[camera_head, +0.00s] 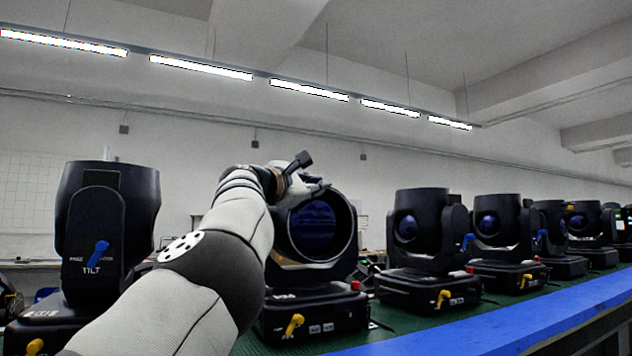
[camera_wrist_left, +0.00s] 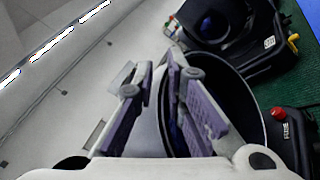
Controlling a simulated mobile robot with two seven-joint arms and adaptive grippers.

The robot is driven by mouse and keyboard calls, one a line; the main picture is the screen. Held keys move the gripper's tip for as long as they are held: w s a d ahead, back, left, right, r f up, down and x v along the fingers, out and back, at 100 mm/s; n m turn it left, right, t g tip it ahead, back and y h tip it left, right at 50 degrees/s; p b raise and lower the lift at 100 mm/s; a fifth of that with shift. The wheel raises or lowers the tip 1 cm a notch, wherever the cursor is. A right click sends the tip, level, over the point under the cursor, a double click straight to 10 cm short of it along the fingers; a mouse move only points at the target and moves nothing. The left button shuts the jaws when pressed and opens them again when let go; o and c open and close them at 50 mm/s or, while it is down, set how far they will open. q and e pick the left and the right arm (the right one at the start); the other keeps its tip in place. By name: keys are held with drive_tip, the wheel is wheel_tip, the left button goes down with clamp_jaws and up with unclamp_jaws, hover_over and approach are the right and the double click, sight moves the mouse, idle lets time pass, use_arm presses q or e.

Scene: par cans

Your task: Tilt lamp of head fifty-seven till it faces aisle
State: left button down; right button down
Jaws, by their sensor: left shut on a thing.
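A black moving-head lamp stands in the middle of the head view, its round lens (camera_head: 313,228) facing roughly toward me. Its base (camera_head: 335,311) has a yellow lever and a red knob. I cannot read a head number. My left gripper (camera_head: 316,186) is at the top of this lamp's front rim. In the left wrist view the gripper (camera_wrist_left: 160,88) has its two purple-padded fingers on either side of the rim, shut on it. The dark lamp barrel (camera_wrist_left: 240,105) shows beside the fingers. My arm hides the lamp's left side. My right gripper is not in view.
Another lamp (camera_head: 108,225) stands at left, with a blue lever marked TILT. More lamps (camera_head: 422,235) stand in a row to the right on a green surface (camera_head: 395,333). A blue edge (camera_head: 480,325) runs along the front. Lights (camera_head: 308,90) hang above.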

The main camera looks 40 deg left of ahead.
use_arm(q)
drive_tip(key=shift+w+a+f, duration=0.15)
drive_tip(key=shift+w+f, duration=0.05)
drive_tip(key=shift+f, duration=0.45)
drive_tip(key=c, duration=1.7)
unclamp_jaws()
drive_tip(key=shift+o, duration=0.9)
drive_tip(key=shift+w+a, duration=0.1)
drive_tip(key=shift+w, duration=0.15)
drive_tip(key=shift+r, duration=0.1)
drive_tip(key=s+f, duration=0.1)
drive_tip(key=s, duration=1.1)
drive_tip(key=shift+d, duration=0.2)
drive_tip(key=shift+f, duration=0.2)
